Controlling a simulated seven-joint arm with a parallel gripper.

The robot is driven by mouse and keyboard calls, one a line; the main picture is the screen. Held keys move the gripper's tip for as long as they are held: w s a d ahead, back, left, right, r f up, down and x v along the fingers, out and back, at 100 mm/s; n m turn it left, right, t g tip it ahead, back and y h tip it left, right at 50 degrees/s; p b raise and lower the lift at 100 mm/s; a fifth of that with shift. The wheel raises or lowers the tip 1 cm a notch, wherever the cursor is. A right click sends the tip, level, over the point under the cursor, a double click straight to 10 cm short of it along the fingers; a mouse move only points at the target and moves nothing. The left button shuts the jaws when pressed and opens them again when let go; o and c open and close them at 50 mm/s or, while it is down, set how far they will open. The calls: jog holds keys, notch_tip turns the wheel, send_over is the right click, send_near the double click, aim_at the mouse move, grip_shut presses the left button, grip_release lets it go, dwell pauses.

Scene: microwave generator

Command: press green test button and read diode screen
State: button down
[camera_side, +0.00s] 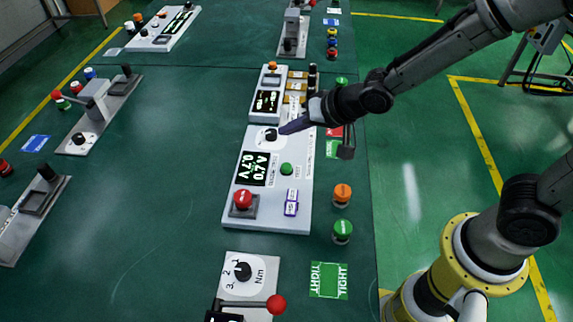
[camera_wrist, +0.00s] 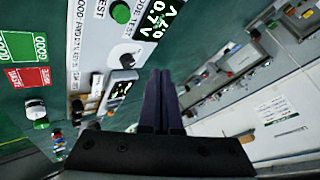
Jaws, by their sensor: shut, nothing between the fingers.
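The white test panel (camera_side: 232,213) lies on the dark green table. Its green test button (camera_side: 286,169) sits to the right of the lit diode screen (camera_side: 253,168). The screen's lower line reads 0.7V; its upper line is hard to read. In the wrist view the green button (camera_wrist: 121,13) is at the top and the screen (camera_wrist: 158,20) is partly cut off. My gripper (camera_side: 284,130) is shut and empty, beside the panel's black knob (camera_side: 270,136) and apart from the green button. The fingertips also show in the wrist view (camera_wrist: 160,73).
A red button (camera_side: 242,199) is on the panel's near end. Orange (camera_side: 342,193) and green (camera_side: 342,231) buttons stand right of it. A second panel (camera_side: 259,112) adjoins the far end. A Nm dial (camera_side: 243,271) is nearer.

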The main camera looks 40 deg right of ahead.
aim_at(290, 169)
jog(key=shift+f, duration=4.4)
jog(key=shift+f, duration=0.4)
jog(key=shift+f, duration=0.55)
jog(key=shift+r, duration=0.95)
jog(key=shift+r, duration=0.15)
